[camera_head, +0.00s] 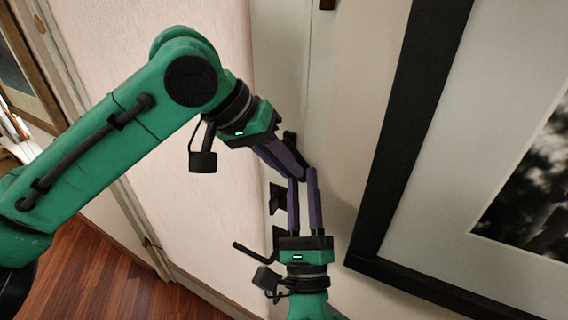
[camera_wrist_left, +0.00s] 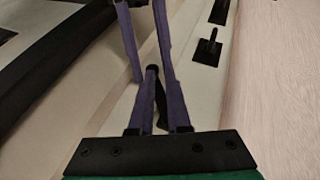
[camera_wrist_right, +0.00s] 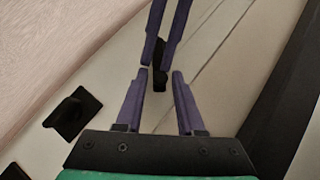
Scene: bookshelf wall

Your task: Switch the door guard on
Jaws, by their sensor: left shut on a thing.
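The door guard shows as a slim black piece with a rounded end (camera_wrist_left: 152,74) in the left wrist view. In the right wrist view its dark part (camera_wrist_right: 160,78) shows by the fingertips. In the head view a black bit (camera_head: 290,138) shows behind my left fingers; the rest is hidden. My left gripper (camera_head: 302,173) comes from the upper left and is shut on the door guard, its purple fingers close together. My right gripper (camera_head: 303,177) points up from below. Its fingers are apart, with tips close to the left ones; I cannot tell whether they touch.
Black plate-mounted fittings (camera_head: 277,198) sit on the door edge, left of my right gripper. A large black-framed picture (camera_head: 405,130) hangs close on the right. Pale pink door panel (camera_head: 150,60) fills the left, with wood floor (camera_head: 110,280) below.

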